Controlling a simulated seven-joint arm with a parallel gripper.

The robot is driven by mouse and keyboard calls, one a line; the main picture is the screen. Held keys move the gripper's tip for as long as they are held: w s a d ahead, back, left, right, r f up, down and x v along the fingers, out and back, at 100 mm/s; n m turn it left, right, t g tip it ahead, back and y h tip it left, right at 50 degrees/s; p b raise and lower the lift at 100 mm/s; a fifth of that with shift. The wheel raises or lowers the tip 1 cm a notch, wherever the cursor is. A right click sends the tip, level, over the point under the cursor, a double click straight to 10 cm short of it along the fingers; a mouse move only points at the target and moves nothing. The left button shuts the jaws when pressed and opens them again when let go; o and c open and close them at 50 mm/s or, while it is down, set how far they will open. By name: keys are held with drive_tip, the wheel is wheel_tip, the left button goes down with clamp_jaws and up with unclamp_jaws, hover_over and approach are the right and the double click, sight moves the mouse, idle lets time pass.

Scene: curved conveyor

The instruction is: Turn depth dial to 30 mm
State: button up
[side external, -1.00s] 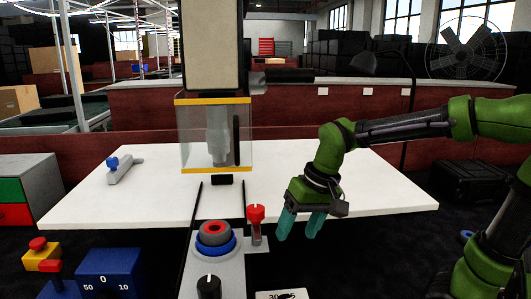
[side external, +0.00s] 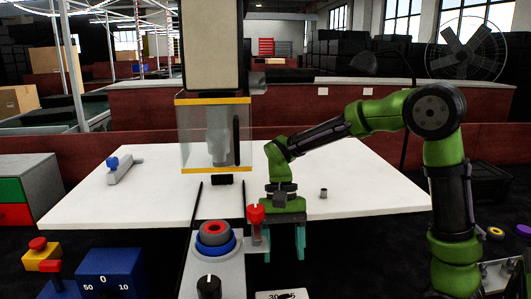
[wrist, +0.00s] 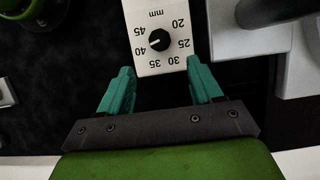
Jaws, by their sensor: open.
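The depth dial is a black knob (wrist: 159,40) on a white plate (wrist: 160,8) in the wrist view. The plate carries mm numbers from 20 to 45, upside down in the picture. The knob's white mark points left and slightly down, near 40. In the side view the plate's top (side external: 268,296) is cut off by the bottom edge. My gripper (side external: 285,250) is open and points down above it. In the wrist view its teal fingers (wrist: 159,68) are apart and empty, at either side of the plate's lower end, not around the knob.
A red-topped lever (side external: 256,214) stands close left of my gripper in the side view. A red, grey and blue round button (side external: 215,235) and another black knob (side external: 209,287) are further left. A small grey piece (side external: 323,193) sits on the white table (side external: 370,180).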

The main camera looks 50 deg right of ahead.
sight(285, 298)
drive_tip(key=x, duration=1)
drive_tip(key=c, duration=1.1)
drive_tip(key=shift+o, duration=0.2)
drive_tip(key=n+h, duration=0.1)
drive_tip(key=n, duration=0.2)
drive_tip(key=shift+w+a+g, duration=0.1)
drive_tip(key=shift+g, duration=0.3)
drive_tip(key=o, duration=1.1)
drive_tip(key=shift+c, duration=0.2)
